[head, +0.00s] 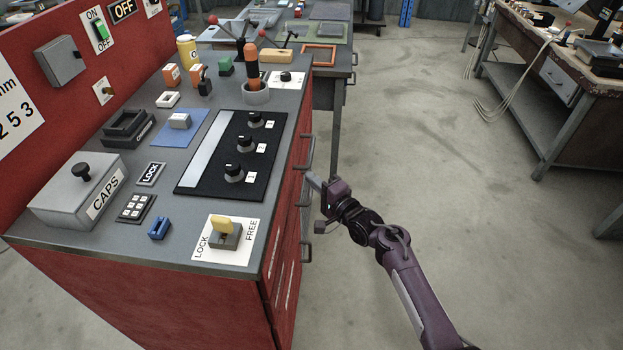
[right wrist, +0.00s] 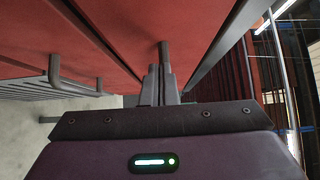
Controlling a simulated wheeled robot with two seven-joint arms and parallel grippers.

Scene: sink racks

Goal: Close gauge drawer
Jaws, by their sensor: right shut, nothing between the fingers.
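The red cabinet (head: 190,308) has drawers on its right side with grey bar handles, one near the top (head: 308,152) and one lower (head: 306,248). No label shows me which drawer is the gauge drawer, and I cannot tell how far any drawer stands out. My right gripper (head: 315,183) is shut and empty beside the drawer side, close to the handles. In the right wrist view my shut fingers (right wrist: 160,82) point at a red front, with a grey handle post (right wrist: 165,54) just beyond their tips. I cannot tell whether they touch it. My left gripper is out of view.
The cabinet top holds a CAPS box (head: 80,190), a black knob panel (head: 232,157) and a LOCK/FREE switch (head: 226,232). Another handle (right wrist: 68,78) shows at left in the right wrist view. Open floor (head: 440,130) lies right of the cabinet; a workbench (head: 570,80) stands beyond.

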